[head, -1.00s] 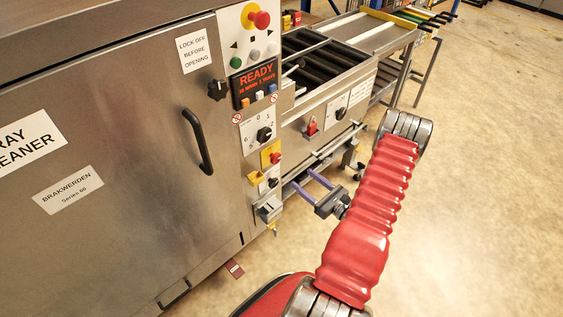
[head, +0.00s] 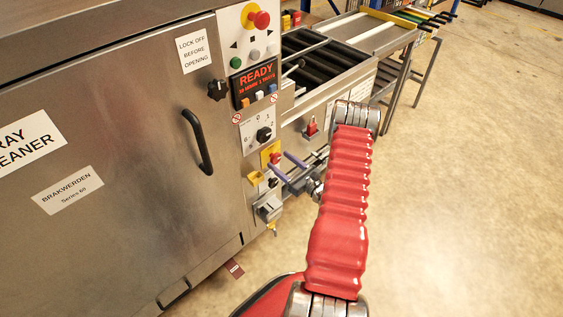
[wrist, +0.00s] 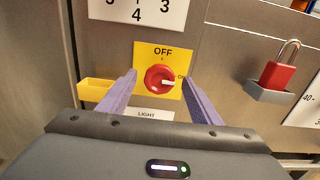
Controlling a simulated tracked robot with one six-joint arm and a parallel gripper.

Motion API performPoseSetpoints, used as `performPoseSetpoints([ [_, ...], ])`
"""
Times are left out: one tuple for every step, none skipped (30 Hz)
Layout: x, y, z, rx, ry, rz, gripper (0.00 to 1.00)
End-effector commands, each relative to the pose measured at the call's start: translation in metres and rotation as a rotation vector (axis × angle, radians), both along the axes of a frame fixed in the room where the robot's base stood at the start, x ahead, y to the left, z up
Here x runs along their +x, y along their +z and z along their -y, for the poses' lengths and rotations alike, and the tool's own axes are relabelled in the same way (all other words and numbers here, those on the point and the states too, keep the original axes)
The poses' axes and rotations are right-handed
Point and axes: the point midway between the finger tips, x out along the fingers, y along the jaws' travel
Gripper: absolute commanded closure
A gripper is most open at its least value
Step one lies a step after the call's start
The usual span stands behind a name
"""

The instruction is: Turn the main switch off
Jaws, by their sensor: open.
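The main switch is a red rotary knob (wrist: 158,80) on a yellow plate (wrist: 145,52) marked OFF at the top. A pale mark on the knob points right, toward lettering at the plate's right edge that looks like ON. In the head view the yellow switch plate (head: 266,150) is partly hidden by my gripper (head: 281,162). In the wrist view my gripper (wrist: 160,77) is open and empty. Its two purple fingers lie left and right of the knob in the picture, the tips level with it. I cannot tell whether they touch the knob.
A yellow holder (wrist: 96,90) is left of the switch, a LIGHT label (wrist: 146,115) below it. The display (head: 256,80) reads READY. Open floor (head: 460,180) lies right.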

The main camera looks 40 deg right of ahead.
Motion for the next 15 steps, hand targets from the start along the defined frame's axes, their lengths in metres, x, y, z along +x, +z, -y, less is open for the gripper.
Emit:
performPoseSetpoints([
  [0.0035,-0.0002,-0.0008,0.0,0.001,0.0,0.42],
  [0.005,-0.0001,-0.0008,0.001,0.001,0.0,0.42],
  [0.0063,-0.0001,-0.0008,0.001,0.0,0.0,0.42],
  [0.0069,-0.0001,-0.0007,0.001,0.0,0.0,0.42],
  [0.0072,-0.0001,-0.0006,0.001,0.0,0.0,0.42],
  [0.0073,0.0,-0.0005,0.001,-0.001,0.0,0.42],
  [0.0073,0.0,-0.0005,0.001,-0.001,0.0,0.42],
  [0.0073,0.0,-0.0005,0.001,-0.001,0.0,0.42],
  [0.0072,0.0,-0.0005,0.001,-0.001,0.0,0.42],
  [0.0072,0.0,-0.0005,0.001,0.0,0.0,0.42],
  [0.0071,0.0,-0.0005,0.001,0.0,0.0,0.42],
  [0.0071,0.0,-0.0005,0.001,0.0,0.0,0.43],
  [0.0071,0.0,-0.0005,0.001,0.0,0.0,0.45],
  [0.007,0.0,-0.0005,0.001,0.0,0.0,0.47],
  [0.007,0.0,-0.0005,0.001,0.0,0.0,0.5],
])
